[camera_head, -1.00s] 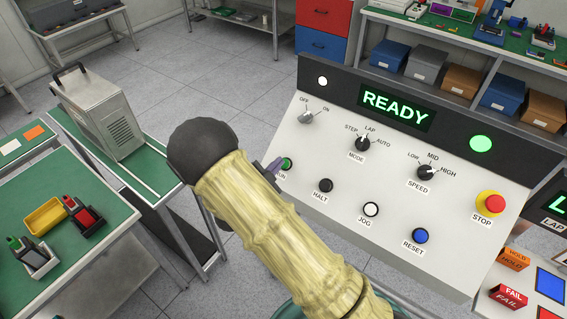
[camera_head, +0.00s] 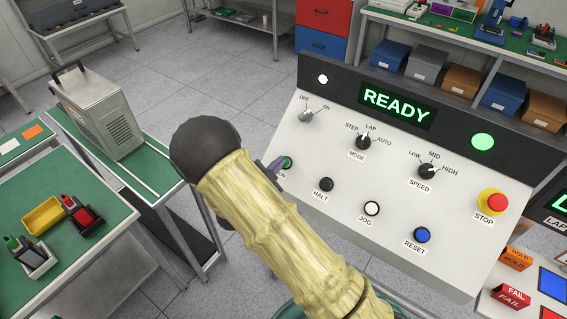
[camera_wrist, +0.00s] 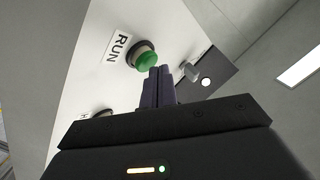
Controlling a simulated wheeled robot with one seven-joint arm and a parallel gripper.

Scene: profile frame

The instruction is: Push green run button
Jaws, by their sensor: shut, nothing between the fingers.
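The green run button (camera_wrist: 148,60) sits on the white sloped control panel (camera_wrist: 105,75), beside its RUN label in the wrist view. In the head view the button (camera_head: 287,163) shows in part at the panel's left edge, and my arm hides part of its label. My gripper (camera_wrist: 159,70) is shut and empty, with its fingertips at the lower right edge of the button in the wrist view. I cannot tell whether the tips touch it. In the head view a bit of the gripper (camera_head: 274,167) shows just left of the button.
The panel also carries the HALT (camera_head: 326,184), JOG (camera_head: 372,208) and RESET (camera_head: 421,235) buttons, a red STOP button (camera_head: 494,202) and several knobs. The display (camera_head: 397,104) reads READY, and a green lamp (camera_head: 483,141) is lit. A green-topped table (camera_head: 100,225) stands to the left.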

